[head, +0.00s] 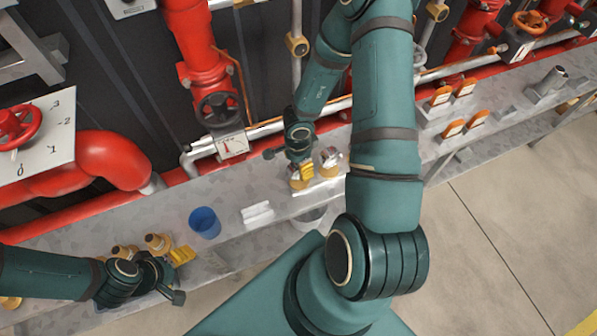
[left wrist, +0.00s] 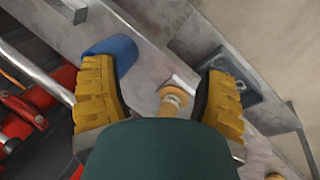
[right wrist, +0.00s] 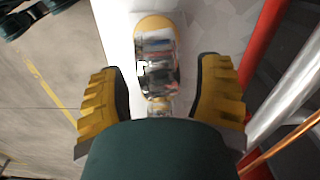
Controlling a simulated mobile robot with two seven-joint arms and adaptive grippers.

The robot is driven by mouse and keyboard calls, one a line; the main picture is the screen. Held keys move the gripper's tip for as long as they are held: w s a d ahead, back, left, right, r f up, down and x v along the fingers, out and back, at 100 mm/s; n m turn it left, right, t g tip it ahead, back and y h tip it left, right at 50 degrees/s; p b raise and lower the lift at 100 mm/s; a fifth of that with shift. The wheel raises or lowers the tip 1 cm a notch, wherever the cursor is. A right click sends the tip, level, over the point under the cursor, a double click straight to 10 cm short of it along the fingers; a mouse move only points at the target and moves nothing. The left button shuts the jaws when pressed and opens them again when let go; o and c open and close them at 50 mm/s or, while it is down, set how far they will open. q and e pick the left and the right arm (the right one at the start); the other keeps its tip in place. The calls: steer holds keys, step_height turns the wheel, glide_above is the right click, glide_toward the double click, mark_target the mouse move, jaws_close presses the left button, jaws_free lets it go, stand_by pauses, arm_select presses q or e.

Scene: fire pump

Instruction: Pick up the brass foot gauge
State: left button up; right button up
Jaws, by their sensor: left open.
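A shiny chrome gauge with a brass foot (right wrist: 153,22) lies between the spread yellow fingers of my right gripper (right wrist: 160,92) in the right wrist view; I cannot tell whether they touch it. In the head view a chrome piece with a brass foot (head: 330,161) stands on the grey shelf, just right of my right gripper (head: 303,168). Another brass-footed piece (head: 297,181) is partly hidden by its finger. My left gripper (left wrist: 162,85) is open, with a small brass piece (left wrist: 174,99) between its fingers, apparently not gripped.
A blue cup (head: 205,222) and a white block (head: 257,212) stand on the shelf (head: 225,247) between my grippers. Brass fittings (head: 157,243) stand by my left gripper. Red pipes (head: 110,160) and a valve (head: 217,108) line the wall behind. Orange-topped pieces (head: 453,128) stand further right.

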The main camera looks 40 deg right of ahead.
jaws_close()
arm_select(q)
step_height(320, 180, up, 7)
steer(key=w+p, duration=0.2)
steer(key=p, duration=0.4)
steer(key=shift+a+f+t+p, duration=0.15)
steer(key=shift+a+t+p, duration=0.05)
steer(key=shift+t+p, duration=0.2)
arm_select(e)
step_height(320, 180, up, 10)
